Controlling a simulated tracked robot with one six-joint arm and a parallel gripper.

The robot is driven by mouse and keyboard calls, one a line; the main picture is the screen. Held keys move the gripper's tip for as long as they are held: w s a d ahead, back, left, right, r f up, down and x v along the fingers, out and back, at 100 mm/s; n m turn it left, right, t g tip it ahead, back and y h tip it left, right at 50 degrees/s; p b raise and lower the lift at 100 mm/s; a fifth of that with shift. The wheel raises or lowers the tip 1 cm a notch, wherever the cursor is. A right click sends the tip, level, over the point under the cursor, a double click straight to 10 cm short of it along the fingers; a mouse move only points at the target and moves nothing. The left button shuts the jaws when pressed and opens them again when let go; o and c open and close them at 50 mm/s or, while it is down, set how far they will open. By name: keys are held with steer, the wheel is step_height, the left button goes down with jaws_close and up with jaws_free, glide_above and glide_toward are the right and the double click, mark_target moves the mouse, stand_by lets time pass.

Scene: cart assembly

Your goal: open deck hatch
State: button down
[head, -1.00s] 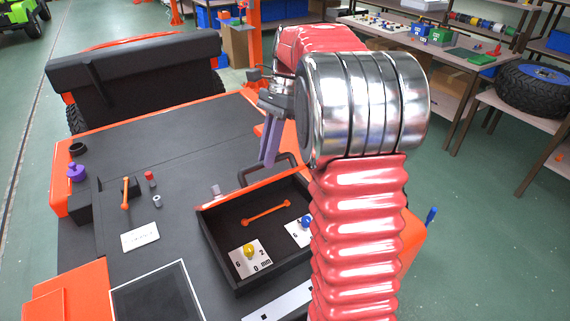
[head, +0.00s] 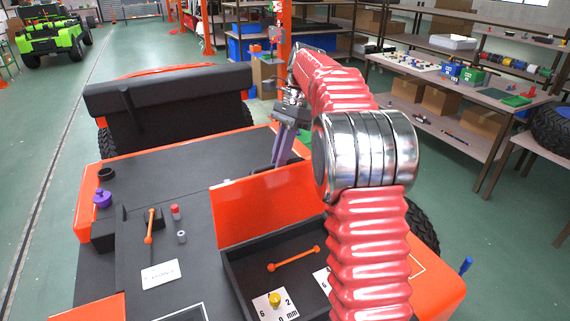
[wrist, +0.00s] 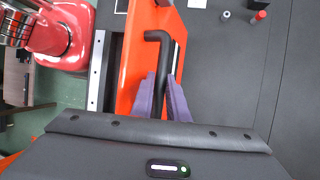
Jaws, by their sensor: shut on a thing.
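The orange deck hatch (head: 265,205) stands raised at the far edge of a dark open compartment (head: 236,275), its flat orange face toward the head camera. In the wrist view, the hatch (wrist: 134,75) shows as an orange strip with a bent black handle (wrist: 158,38). My gripper (wrist: 161,84) has its purple fingers on both sides of the handle and is shut on it. In the head view, my gripper (head: 281,160) is behind the hatch's top edge, and the hatch hides the handle and the fingertips.
The compartment holds an orange tool (head: 293,259) and a white card with a yellow knob (head: 275,299). On the deck to the left are a purple part (head: 102,199), an orange-handled lever (head: 150,226) and a red-capped piece (head: 175,211). A black seat back (head: 170,100) stands beyond.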

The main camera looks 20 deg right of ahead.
steer(key=shift+d+f, duration=0.25)
steer(key=shift+f, duration=0.1)
steer(key=c, duration=1.9)
jaws_free()
steer(key=shift+w, duration=0.15)
steer(key=shift+c, duration=0.2)
steer(key=shift+o, duration=1.1)
steer(key=shift+a+r, duration=0.1)
steer(key=shift+r, duration=0.05)
